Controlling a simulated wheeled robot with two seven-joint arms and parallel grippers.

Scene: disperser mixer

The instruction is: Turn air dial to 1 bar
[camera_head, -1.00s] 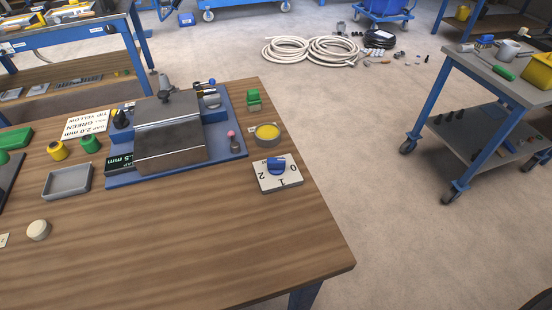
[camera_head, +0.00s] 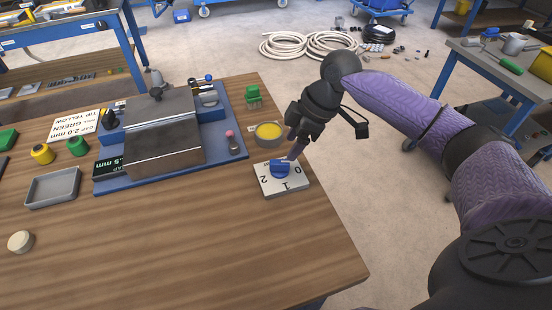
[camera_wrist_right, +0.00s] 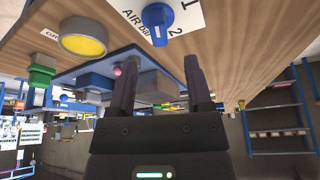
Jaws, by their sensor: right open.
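The air dial is a blue knob (camera_head: 280,168) on a white plate (camera_head: 270,186) marked 0, 1 and 2, near the right edge of the wooden table. Which mark the knob points to is hard to tell. In the right wrist view the blue knob (camera_wrist_right: 157,18) and its white plate (camera_wrist_right: 188,14) are at the top, partly cut off. My right gripper (camera_head: 293,153) is just above and behind the knob; contact cannot be made out. In its wrist view, the right gripper's fingers (camera_wrist_right: 161,66) are apart with nothing between them. My left gripper is not in view.
A metal machine on a blue base (camera_head: 225,150) is to the left. A blue-framed cart (camera_head: 480,70) stands right.

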